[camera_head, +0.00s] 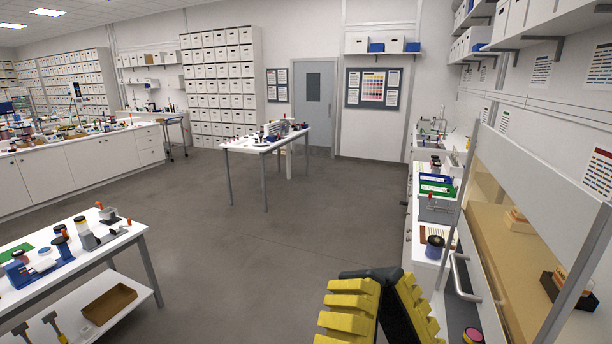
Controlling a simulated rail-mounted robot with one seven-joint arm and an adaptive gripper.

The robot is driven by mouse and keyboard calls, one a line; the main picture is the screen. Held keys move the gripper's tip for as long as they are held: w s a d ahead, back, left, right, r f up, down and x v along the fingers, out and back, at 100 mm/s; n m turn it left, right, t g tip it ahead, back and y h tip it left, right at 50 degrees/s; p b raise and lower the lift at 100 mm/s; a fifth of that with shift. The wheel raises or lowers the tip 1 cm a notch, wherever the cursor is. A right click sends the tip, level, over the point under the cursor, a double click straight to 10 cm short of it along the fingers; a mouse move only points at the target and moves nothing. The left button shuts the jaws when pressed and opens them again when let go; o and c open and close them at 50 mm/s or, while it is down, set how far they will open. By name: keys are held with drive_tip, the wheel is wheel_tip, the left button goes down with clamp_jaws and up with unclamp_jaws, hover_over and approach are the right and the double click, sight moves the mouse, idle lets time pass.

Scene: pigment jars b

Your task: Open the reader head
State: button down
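I cannot pick out the reader head for certain. A small grey device with dark and orange parts (92,238) stands on the white table at the lower left, too small to tell whether any part of it is a reader head or is open. My gripper (382,302), with yellow ribbed pads and black parts, shows at the bottom edge, right of centre. It is cut off by the frame, and whether its fingers are open or shut is unclear. It is over the floor, apart from the tables, and nothing visible is held in it.
The left table (148,236) carries jars and has a brown tray (108,303) on its lower shelf. A white table (232,147) with small items stands in the middle. A fume hood (540,190) and bench line the right. The grey floor between is clear.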

wheel_tip(320, 180, down, 8)
drive_tip(key=w+d+n+g+h, duration=0.3)
drive_tip(key=n+g+h, duration=0.1)
drive_tip(key=g, duration=0.1)
wheel_tip(320, 180, up, 15)
drive_tip(key=p, duration=1.4)
drive_tip(key=shift+a+m, duration=0.3)
drive_tip(key=shift+m, duration=0.1)
drive_tip(key=c, duration=1.7)
unclamp_jaws()
drive_tip(key=shift+s+r+p, duration=0.1)
drive_tip(key=shift+r+p, duration=0.25)
drive_tip(key=shift+p, duration=0.3)
drive_tip(key=o, duration=0.6)
drive_tip(key=shift+f, duration=0.2)
